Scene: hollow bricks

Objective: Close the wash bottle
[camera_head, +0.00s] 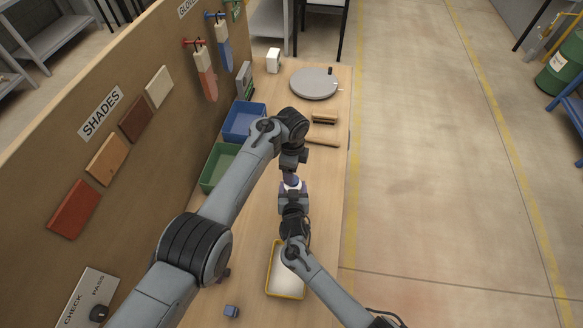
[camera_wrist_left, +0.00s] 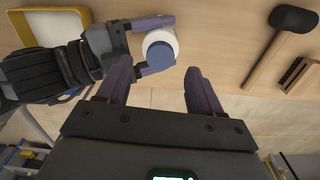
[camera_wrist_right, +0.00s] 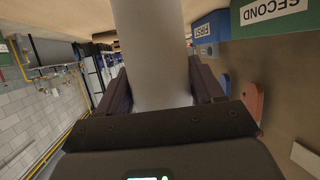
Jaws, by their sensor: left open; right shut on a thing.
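The wash bottle is a pale cylinder with a blue cap on top. In the left wrist view the cap (camera_wrist_left: 161,56) faces the camera and the white bottle (camera_wrist_left: 148,38) shows around it. My right gripper (camera_wrist_left: 150,45) is shut around the bottle's side; the grey-white body (camera_wrist_right: 150,45) fills the space between its fingers in the right wrist view. My left gripper (camera_wrist_left: 157,70) is open, its fingertips either side of the cap but apart from it. In the head view my left gripper (camera_head: 292,174) is just above my right gripper (camera_head: 292,190), mostly hiding the bottle. How tight the cap sits cannot be told.
A yellow-rimmed tray (camera_head: 270,270) stands at the bench's near end, with a small blue object (camera_head: 231,311) beside it. Green (camera_head: 208,180) and blue (camera_head: 228,130) bins line the board. A brush (camera_head: 325,118), a mallet (camera_wrist_left: 290,18) and a grey disc (camera_head: 315,83) lie farther along.

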